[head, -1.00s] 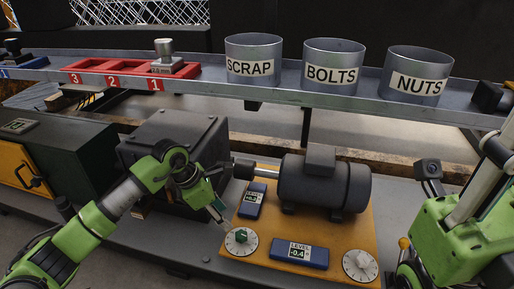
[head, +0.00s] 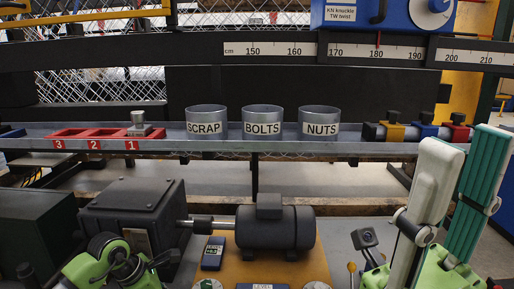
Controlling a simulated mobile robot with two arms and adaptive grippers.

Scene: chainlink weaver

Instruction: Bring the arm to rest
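My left arm (head: 105,262) shows low at the left, folded in front of a dark machine housing. Its gripper is not clearly made out there, and its fingertips cannot be seen. My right arm rises at the right edge as a white link (head: 430,185) and a green link (head: 475,215). My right gripper (head: 372,248) seems to be the dark part beside them at the lower right. Its fingers are too small and covered to read, and I see nothing held in it.
Bins marked SCRAP (head: 206,122), BOLTS (head: 262,122) and NUTS (head: 319,123) stand on a grey shelf (head: 350,147). A red numbered tray (head: 72,135) is at left. A dark motor (head: 275,228) sits on an orange base (head: 318,262).

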